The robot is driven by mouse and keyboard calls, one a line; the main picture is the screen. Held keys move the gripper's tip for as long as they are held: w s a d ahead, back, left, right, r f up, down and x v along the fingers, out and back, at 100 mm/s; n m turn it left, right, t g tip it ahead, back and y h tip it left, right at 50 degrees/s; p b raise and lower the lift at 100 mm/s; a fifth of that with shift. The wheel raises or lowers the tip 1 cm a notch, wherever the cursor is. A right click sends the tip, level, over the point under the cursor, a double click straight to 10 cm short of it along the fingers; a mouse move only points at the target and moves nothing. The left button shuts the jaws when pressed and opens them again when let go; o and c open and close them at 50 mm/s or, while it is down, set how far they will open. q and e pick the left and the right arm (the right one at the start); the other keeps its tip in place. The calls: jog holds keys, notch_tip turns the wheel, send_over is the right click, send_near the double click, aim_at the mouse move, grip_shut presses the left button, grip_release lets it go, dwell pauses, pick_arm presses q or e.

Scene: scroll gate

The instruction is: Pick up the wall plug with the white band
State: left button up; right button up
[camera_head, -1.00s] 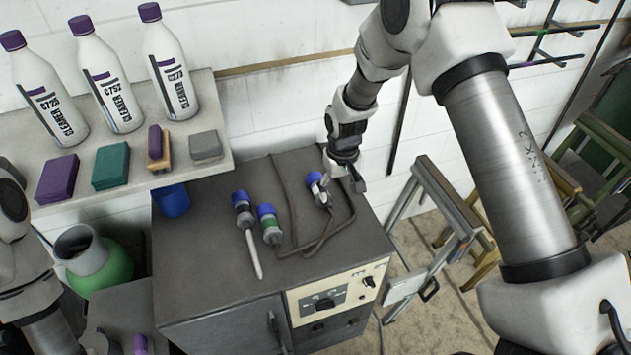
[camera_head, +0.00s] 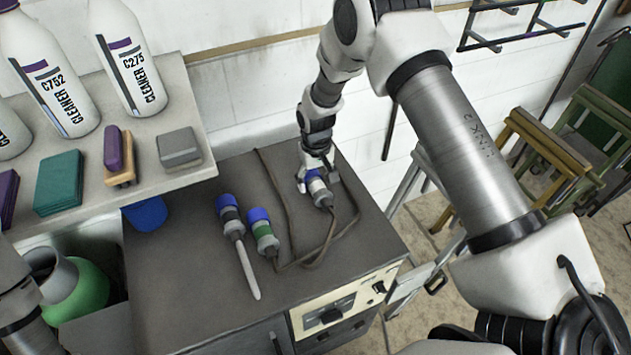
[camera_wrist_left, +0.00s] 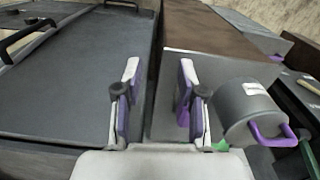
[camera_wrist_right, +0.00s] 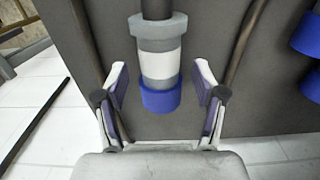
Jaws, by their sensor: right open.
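The wall plug with the white band (camera_wrist_right: 160,68) has a blue end and grey collars. It lies on the dark cabinet top and also shows in the head view (camera_head: 319,191). My right gripper (camera_wrist_right: 160,82) is open, with one finger on each side of the plug's banded end. A gap shows between the plug and each finger. A plug with a green band (camera_head: 264,234) and one with a dark band (camera_head: 231,216) lie to the left in the head view. My left gripper (camera_wrist_left: 156,80) is open and empty, away from the plugs.
Dark cables run across the cabinet top (camera_head: 180,270) beside the plug. A shelf (camera_head: 150,165) at the left holds cleaner bottles (camera_head: 128,62), sponges and a brush. A blue cup (camera_head: 146,213) stands below the shelf. The cabinet's front left area is clear.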

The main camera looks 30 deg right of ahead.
jog(key=shift+s+f, duration=0.15)
jog(key=shift+f, duration=0.65)
pick_arm(q)
jog(key=shift+s+r, duration=0.1)
jog(key=shift+r, duration=0.3)
pick_arm(e)
jog(key=shift+f, duration=0.15)
grip_shut()
pick_arm(q)
jog(key=shift+f, duration=0.15)
